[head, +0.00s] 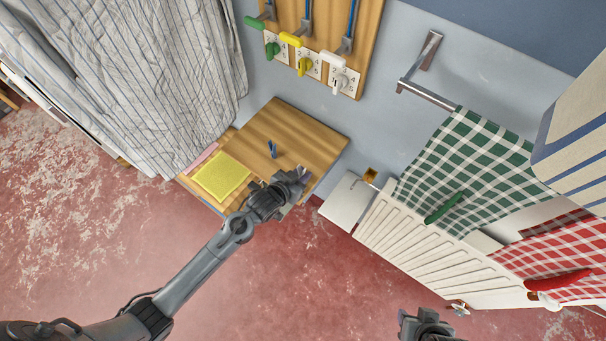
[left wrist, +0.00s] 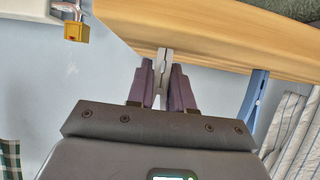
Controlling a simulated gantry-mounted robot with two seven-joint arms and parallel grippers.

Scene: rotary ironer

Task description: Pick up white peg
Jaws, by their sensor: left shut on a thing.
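My left gripper (head: 298,177) is at the right front edge of the wooden table (head: 290,125). In the left wrist view its two purple-grey fingers (left wrist: 163,88) are closed on a slim whitish peg (left wrist: 164,60), whose upper end overlaps the edge of a wooden top (left wrist: 200,40). I cannot tell whether the peg touches the wood. In the head view the peg is mostly hidden by the gripper. A blue peg (head: 272,148) stands on the table. My right gripper (head: 425,322) is at the bottom edge, and its fingers are not clear.
A yellow cloth (head: 221,176) lies on the table's left part. A striped curtain (head: 150,70) hangs to the left. A white radiator (head: 430,250) with checked cloths (head: 470,165) is to the right. Colored handles (head: 333,60) sit on a wall board. Red floor is open in front.

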